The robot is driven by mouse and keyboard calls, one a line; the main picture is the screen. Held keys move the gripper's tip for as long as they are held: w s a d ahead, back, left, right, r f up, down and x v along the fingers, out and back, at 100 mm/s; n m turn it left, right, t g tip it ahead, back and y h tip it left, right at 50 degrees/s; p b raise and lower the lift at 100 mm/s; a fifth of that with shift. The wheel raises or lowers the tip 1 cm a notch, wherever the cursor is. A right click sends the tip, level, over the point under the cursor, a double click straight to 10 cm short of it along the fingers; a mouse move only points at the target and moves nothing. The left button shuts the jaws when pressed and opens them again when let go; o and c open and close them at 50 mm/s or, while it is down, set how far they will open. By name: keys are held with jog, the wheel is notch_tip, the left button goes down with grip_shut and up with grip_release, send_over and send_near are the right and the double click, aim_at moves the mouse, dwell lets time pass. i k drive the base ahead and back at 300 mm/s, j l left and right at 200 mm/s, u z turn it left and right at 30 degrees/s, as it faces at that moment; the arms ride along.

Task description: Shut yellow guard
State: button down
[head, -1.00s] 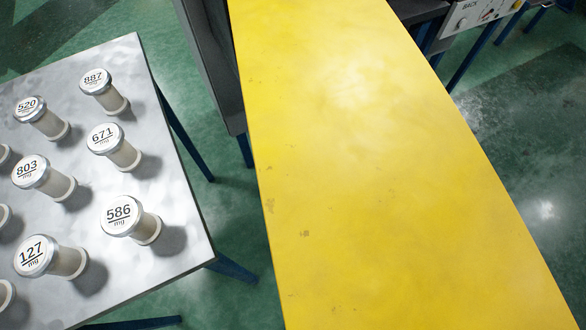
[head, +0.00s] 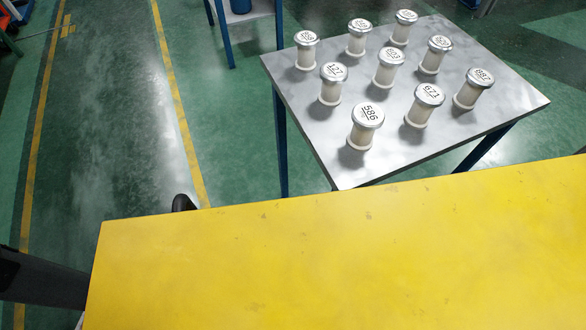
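The yellow guard (head: 330,265) is a broad, flat, scuffed yellow panel in the head view. It fills the lower part of the picture from near the left side to the right edge. Its far edge runs from lower left up to the right. Its near side is cut off by the bottom of the picture, so I cannot tell how far open it stands. My gripper is not in view.
A grey metal table (head: 300,95) with several white, silver-capped labelled spindles (head: 365,127) stands beyond the guard. A dark beam (head: 40,280) is at the lower left. Green floor (head: 100,130) with yellow lines is clear at left. A second table (head: 250,10) stands behind.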

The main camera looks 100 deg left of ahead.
aim_at(504, 247)
jog(key=k+j+u, duration=0.25)
jog(key=k, duration=0.15)
jog(key=k+u, duration=0.15)
jog(key=u, duration=0.35)
jog(key=k+j+u, duration=0.1)
jog(key=u, duration=0.35)
jog(key=k+j+u, duration=0.1)
jog(key=u, duration=0.4)
jog(key=k, duration=0.05)
